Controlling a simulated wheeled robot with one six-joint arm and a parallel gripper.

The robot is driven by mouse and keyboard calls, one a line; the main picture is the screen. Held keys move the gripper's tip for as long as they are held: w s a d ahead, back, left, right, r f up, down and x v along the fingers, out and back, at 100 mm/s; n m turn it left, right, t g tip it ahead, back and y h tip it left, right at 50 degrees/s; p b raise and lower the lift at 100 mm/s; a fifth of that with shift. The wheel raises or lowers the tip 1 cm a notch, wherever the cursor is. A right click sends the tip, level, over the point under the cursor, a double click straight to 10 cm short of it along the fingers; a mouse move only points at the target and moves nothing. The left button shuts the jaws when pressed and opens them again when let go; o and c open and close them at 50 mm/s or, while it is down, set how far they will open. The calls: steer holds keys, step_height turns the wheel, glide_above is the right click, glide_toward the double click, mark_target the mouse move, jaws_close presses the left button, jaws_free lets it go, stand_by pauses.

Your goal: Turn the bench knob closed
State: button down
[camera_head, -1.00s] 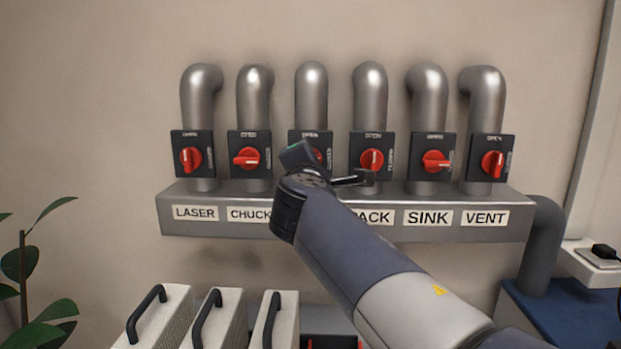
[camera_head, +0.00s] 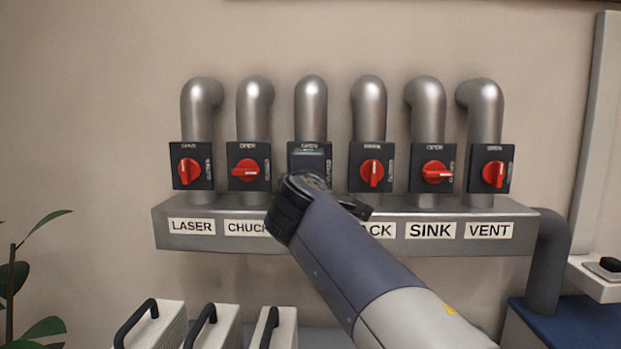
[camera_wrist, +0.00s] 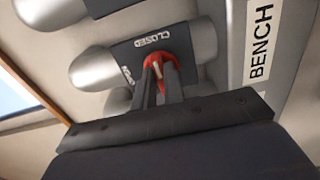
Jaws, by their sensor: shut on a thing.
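The bench knob (camera_wrist: 160,57) is red and sits on a dark plate (camera_wrist: 138,48) marked CLOSED, with a second, partly hidden marking. In the wrist view my gripper (camera_wrist: 160,72) has its two fingers on either side of the knob, shut on it. The BENCH label (camera_wrist: 262,38) is to the right in that view. In the head view my gripper (camera_head: 308,165) covers the knob on the third plate (camera_head: 310,149) from the left. My arm hides that valve's label on the ledge. The knob's exact angle is hard to tell.
Similar red knobs flank it: the chuck knob (camera_head: 246,170) to the left, and a knob (camera_head: 371,172) labelled "...ACK" close to the right. Below them runs a grey ledge (camera_head: 330,235). White cases with black handles (camera_head: 205,325) stand at the bottom.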

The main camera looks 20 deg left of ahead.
steer(key=c, duration=1.5)
jaws_free()
steer(key=shift+s, duration=0.1)
steer(key=v, duration=1)
steer(key=shift+s+b, duration=0.3)
steer(key=shift+b, duration=0.05)
steer(key=shift+w, duration=0.1)
steer(key=p+x, duration=0.1)
steer(key=x, duration=0.9)
steer(key=shift+w, duration=0.35)
steer(key=shift+s, duration=0.1)
